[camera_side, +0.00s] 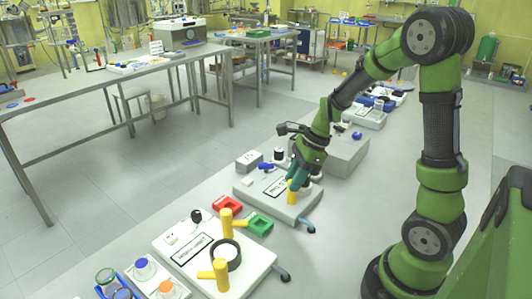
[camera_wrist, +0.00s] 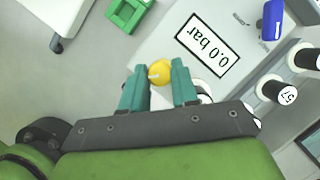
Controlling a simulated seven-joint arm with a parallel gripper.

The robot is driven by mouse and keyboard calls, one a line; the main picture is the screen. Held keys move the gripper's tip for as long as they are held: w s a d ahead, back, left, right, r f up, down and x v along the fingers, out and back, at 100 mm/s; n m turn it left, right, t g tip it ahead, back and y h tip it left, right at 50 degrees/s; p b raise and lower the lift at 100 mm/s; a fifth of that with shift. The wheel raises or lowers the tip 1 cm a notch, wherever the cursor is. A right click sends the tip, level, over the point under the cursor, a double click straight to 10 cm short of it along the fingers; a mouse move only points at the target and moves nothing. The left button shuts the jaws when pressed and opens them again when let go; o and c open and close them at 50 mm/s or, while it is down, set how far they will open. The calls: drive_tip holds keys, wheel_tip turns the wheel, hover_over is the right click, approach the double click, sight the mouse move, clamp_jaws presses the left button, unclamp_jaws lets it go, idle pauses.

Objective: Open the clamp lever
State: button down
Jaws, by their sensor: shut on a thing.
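My gripper (camera_side: 297,179) is over a light grey unit (camera_side: 256,203) in the middle of the side view, its teal fingers pointing down. It is shut on a yellow lever (camera_side: 291,195), whose lower end shows below the fingers. In the wrist view the fingers (camera_wrist: 160,70) stand on both sides of the lever's round yellow end (camera_wrist: 160,73). The lever's base is mostly hidden by my gripper. The unit carries a "0.0 bar" label (camera_wrist: 208,45), right of the lever in the wrist view.
Black-and-white knobs (camera_wrist: 276,90) and a blue handle (camera_wrist: 272,20) stand on the unit's right. A grey bench (camera_side: 100,85) stands left.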

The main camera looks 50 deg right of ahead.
drive_tip(key=n+g, duration=0.1)
drive_tip(key=n, duration=0.3)
drive_tip(key=shift+w+y, duration=0.1)
drive_tip(key=shift+y, duration=0.3)
drive_tip(key=n+g, duration=0.1)
drive_tip(key=n, duration=0.3)
drive_tip(key=shift+w+d+n+g, duration=0.1)
drive_tip(key=shift+w+n+g, duration=0.05)
drive_tip(key=shift+n+g, duration=0.2)
drive_tip(key=n+g, duration=0.2)
drive_tip(key=n, duration=0.2)
drive_tip(key=shift+w, duration=0.1)
drive_tip(key=shift+n+g+h, duration=0.5)
drive_tip(key=shift+n+g, duration=0.15)
drive_tip(key=shift+n, duration=1.6)
drive_tip(key=c, duration=0.9)
unclamp_jaws()
drive_tip(key=shift+o, duration=0.2)
drive_tip(key=shift+w, duration=0.1)
